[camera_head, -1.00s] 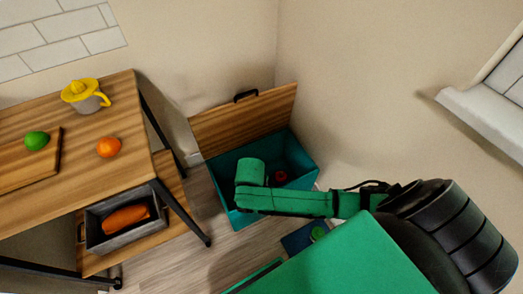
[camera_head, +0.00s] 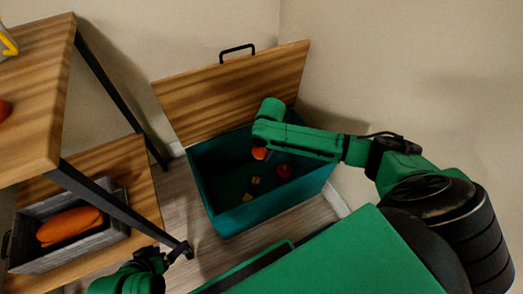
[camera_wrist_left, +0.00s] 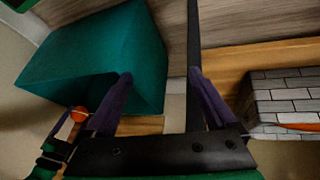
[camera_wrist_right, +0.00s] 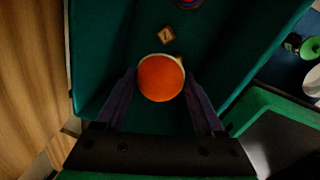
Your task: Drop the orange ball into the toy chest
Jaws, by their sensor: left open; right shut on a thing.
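The toy chest (camera_head: 225,205) is a teal box with its wooden lid (camera_head: 235,90) standing open at the back. The orange ball (camera_wrist_right: 161,78) is between the fingers of my right gripper (camera_wrist_right: 161,100), which is shut on it above the chest's inside. In the head view the ball (camera_head: 260,153) shows partly below my right arm. It also shows in the left wrist view (camera_wrist_left: 78,114), beside the chest (camera_wrist_left: 95,60). My left gripper (camera_wrist_left: 160,85) is open and empty, outside the chest; in the head view it is at the bottom left (camera_head: 178,252).
Small blocks (camera_head: 255,181) and a dark red round thing (camera_head: 284,171) lie in the chest. A wooden table (camera_head: 35,100) with black legs stands at left. A grey crate (camera_head: 115,225) holding an orange object (camera_head: 68,227) is on its lower shelf.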

